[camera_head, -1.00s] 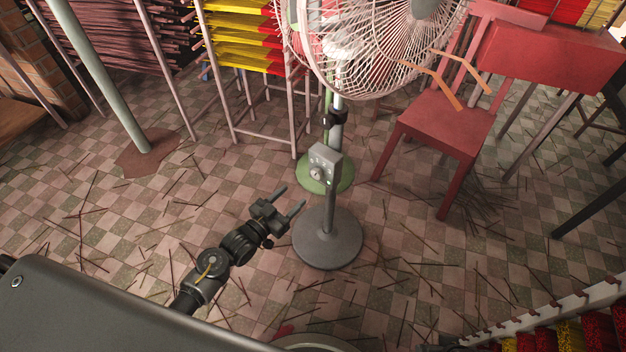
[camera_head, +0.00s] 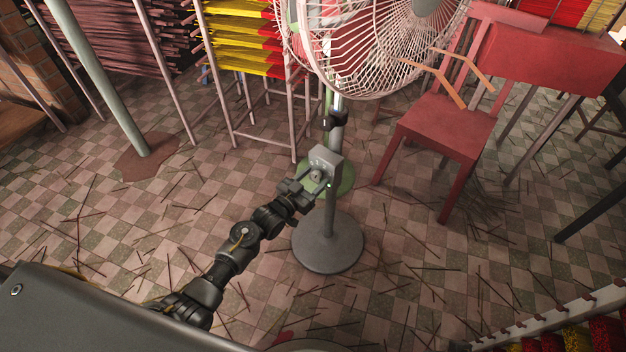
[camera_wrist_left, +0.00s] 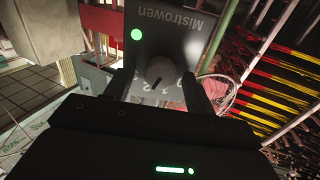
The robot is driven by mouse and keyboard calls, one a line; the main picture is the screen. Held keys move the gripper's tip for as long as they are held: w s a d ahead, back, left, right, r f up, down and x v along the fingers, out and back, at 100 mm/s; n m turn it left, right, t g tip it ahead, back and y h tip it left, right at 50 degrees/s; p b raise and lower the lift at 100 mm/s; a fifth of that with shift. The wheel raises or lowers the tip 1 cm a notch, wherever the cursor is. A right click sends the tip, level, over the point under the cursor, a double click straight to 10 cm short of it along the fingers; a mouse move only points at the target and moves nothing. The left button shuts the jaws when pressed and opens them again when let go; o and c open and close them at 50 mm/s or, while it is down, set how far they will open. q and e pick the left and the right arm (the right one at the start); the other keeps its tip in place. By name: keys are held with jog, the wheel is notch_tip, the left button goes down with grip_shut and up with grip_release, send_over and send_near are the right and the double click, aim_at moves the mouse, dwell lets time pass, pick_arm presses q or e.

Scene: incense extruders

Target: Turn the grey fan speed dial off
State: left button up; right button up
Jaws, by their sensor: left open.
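The grey fan speed dial (camera_head: 316,175) is on the front of a grey control box (camera_head: 327,160) on the fan's stand. In the left wrist view the dial (camera_wrist_left: 160,72) is a round knob with a pointer ridge, with numbers partly visible below it. A green light (camera_wrist_left: 137,35) glows on the box. My left gripper (camera_head: 318,188) is open, with its fingertips at the box face, one on each side of the dial. In the left wrist view the fingers (camera_wrist_left: 160,88) flank the knob. Whether they touch it I cannot tell. My right gripper is out of view.
The fan's cage (camera_head: 385,45) is above the box and its round base (camera_head: 328,243) stands on the checkered floor. A red chair (camera_head: 440,135) is to the right. A rack of yellow and red incense (camera_head: 240,50) stands behind. Thin sticks lie scattered on the floor.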

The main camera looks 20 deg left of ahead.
pick_arm(q)
jog(key=c, duration=1)
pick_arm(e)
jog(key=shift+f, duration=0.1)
pick_arm(q)
jog(key=shift+n, duration=0.3)
jog(key=n+p, duration=0.4)
jog(key=n, duration=0.3)
jog(key=shift+a+r, duration=0.1)
jog(key=n+p, duration=0.2)
jog(key=n, duration=0.3)
jog(key=shift+f+n+p, duration=0.2)
jog(key=shift+n+p, duration=0.25)
jog(key=shift+n, duration=1.35)
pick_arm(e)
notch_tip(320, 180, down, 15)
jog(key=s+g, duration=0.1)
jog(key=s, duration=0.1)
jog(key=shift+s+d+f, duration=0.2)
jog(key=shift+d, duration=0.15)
